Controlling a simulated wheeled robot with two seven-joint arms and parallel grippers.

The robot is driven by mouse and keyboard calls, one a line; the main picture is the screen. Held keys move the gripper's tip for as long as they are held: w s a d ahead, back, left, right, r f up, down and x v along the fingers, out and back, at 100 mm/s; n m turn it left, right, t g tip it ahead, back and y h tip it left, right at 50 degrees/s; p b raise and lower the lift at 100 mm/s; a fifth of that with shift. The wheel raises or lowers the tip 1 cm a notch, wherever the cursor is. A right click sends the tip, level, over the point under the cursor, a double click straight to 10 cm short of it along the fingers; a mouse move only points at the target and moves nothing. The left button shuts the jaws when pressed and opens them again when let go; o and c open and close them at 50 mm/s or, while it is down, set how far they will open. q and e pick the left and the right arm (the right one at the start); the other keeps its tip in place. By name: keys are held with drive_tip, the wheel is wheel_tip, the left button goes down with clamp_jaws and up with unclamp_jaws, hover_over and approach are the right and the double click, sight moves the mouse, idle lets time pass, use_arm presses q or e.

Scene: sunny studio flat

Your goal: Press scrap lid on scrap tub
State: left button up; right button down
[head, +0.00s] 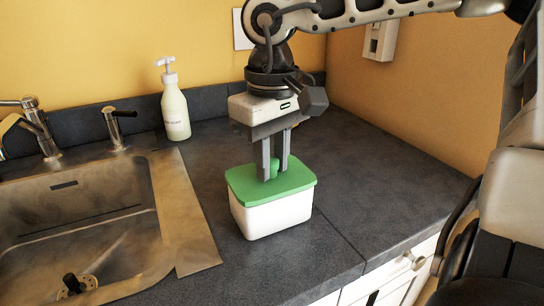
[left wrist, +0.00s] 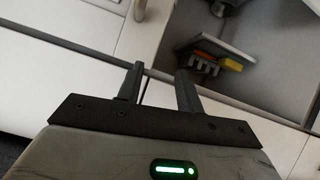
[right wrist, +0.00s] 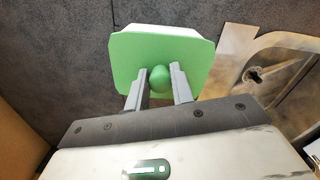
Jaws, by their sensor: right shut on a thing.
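The green scrap lid (head: 245,185) lies over the top of the white scrap tub (head: 272,217), which stands upright on the dark counter. The lid covers the tub's mouth and looks roughly level; I cannot tell whether its rim is fully seated. My right gripper (head: 273,178) points down from above and is shut on the lid's round green knob. In the right wrist view the knob (right wrist: 159,79) shows between the two fingers, with the tub's white edge (right wrist: 165,30) beyond the lid. My left gripper (left wrist: 160,72) is open and empty, away from the tub, in front of white cabinet fronts.
A steel sink (head: 85,225) with a faucet (head: 38,130) lies left of the tub. A soap bottle (head: 174,105) stands behind at the wall. The counter (head: 385,180) right of the tub is clear. An open compartment (left wrist: 255,60) holds coloured items in the left wrist view.

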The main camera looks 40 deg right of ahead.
drive_tip(key=shift+f, duration=0.15)
idle(0.6)
drive_tip(key=c, duration=0.6)
unclamp_jaws()
drive_tip(key=shift+c, duration=0.2)
